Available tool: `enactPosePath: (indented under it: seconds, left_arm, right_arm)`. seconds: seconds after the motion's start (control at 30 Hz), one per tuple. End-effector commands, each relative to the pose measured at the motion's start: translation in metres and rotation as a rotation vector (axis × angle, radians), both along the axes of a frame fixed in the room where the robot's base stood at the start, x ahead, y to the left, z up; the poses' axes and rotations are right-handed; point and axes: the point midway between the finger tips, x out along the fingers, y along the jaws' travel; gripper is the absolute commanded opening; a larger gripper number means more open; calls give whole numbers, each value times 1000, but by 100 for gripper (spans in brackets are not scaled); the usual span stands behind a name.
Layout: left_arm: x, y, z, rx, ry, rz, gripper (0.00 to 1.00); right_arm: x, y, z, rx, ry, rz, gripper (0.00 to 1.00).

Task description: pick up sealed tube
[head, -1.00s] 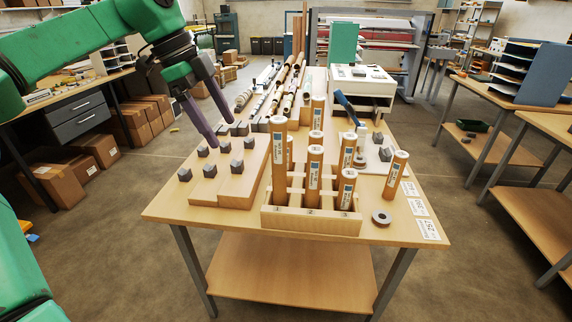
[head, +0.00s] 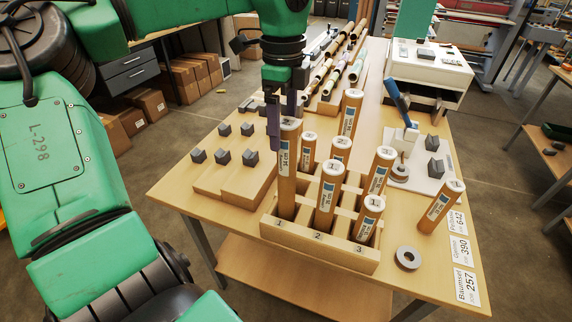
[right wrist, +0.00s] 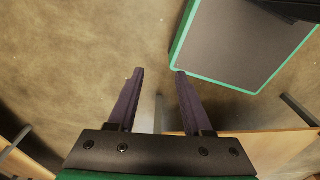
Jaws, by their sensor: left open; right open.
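Several brown cardboard tubes with pale tops stand in a wooden rack (head: 318,245) with slots marked 1, 2 and 3. A tall tube (head: 287,172) stands in the front left slot, marked 1 on top. Another tube (head: 440,207) stands on the table right of the rack. I cannot tell by look which tube is the sealed one. My left gripper (head: 281,125) is open, pointing down at the tall tube's top. One finger is at its left side; the other tip is partly hidden behind it. My right gripper (right wrist: 160,73) is open and empty above the floor.
A wooden block with dark grey clamps (head: 235,180) lies left of the rack. A grey ring (head: 408,257) and paper labels (head: 466,286) lie at the right. A blue-handled tool (head: 398,98) and a white machine (head: 430,70) stand behind.

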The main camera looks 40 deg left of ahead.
Motion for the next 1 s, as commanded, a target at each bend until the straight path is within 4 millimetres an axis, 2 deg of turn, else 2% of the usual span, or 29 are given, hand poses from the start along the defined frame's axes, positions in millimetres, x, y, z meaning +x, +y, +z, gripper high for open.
enactPosePath:
  seconds: [0.13, 0.3, 0.43, 0.6, 0.63, 0.77, 0.8, 0.87, 1.0]
  left_arm:
    - [0, 0, -17, -2, 3, 0, 89]
    - [-1, 0, -46, -5, 5, 0, 89]
    - [0, 1, -65, -1, 0, 3, 89]
    - [1, 1, -68, 1, -2, 4, 89]
    - [1, 1, -68, 1, -2, 4, 85]
    - [1, 1, -68, 1, -2, 4, 35]
    - [1, 1, -68, 1, -2, 3, 20]
    - [1, 1, -68, 1, -2, 3, 0]
    - [1, 1, -67, 0, -2, 3, 0]
  right_arm:
    - [-1, 0, 10, 1, 2, 0, 50]
    - [15, 1, 36, 2, -24, 1, 50]
    - [20, 2, 39, 3, -32, 1, 50]
    - [16, 1, 36, 3, -26, 1, 50]
    - [15, 1, 36, 2, -24, 1, 50]
    - [12, 1, 36, 2, -20, 1, 50]
    - [12, 1, 36, 2, -19, 1, 50]
    - [12, 1, 36, 1, -19, 1, 50]
    - [11, 0, 36, 0, -19, 2, 50]
